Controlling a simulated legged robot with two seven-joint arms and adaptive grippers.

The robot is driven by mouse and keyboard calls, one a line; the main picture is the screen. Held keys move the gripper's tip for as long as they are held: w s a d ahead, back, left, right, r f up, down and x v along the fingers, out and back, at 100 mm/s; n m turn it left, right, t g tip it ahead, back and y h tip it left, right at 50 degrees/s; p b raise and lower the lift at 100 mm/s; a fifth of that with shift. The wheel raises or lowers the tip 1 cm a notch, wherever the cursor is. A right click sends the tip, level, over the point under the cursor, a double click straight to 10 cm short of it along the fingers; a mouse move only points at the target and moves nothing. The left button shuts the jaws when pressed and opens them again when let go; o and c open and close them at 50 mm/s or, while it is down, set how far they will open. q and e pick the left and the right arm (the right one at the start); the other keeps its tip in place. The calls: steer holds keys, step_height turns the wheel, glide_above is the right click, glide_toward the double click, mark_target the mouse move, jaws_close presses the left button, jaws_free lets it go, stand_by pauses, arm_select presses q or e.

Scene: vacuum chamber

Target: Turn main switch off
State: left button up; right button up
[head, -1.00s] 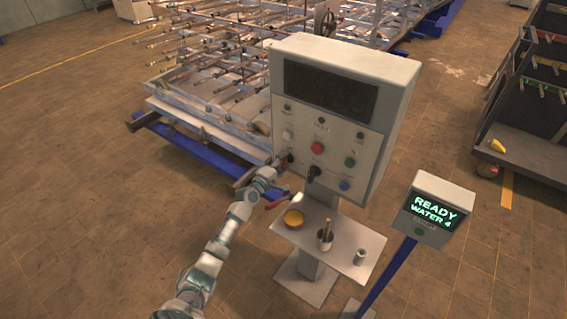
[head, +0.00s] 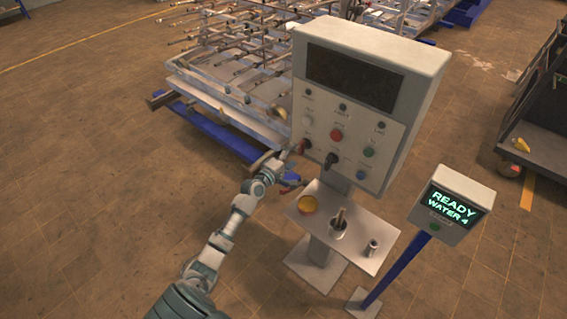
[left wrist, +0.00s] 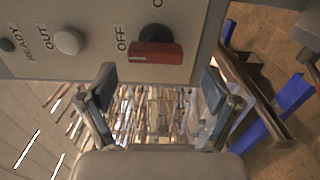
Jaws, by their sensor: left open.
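The main switch is a black round knob with a red bar handle (left wrist: 157,56) in the left wrist view. The handle lies left to right in that picture. An OFF label stands just above its left end, and another label is cut off at the top. In the head view the switch (head: 304,146) is at the control panel's lower left edge. My left gripper (left wrist: 160,90) is open, its fingers spread to either side below the handle and apart from it. In the head view the left gripper (head: 291,169) is just left of the panel. My right gripper is not in view.
The control panel (head: 425,60) carries several other buttons and a black knob (head: 331,160). A small shelf (head: 370,260) below holds a yellow roll, a cup and a small cylinder. A READY display (head: 450,207) stands right. A rack of pipes (head: 220,100) is behind.

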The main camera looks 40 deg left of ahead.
arm_select(q)
steer(key=s, duration=0.7)
steer(key=shift+a, duration=0.45)
steer(key=shift+s+d+f, duration=0.1)
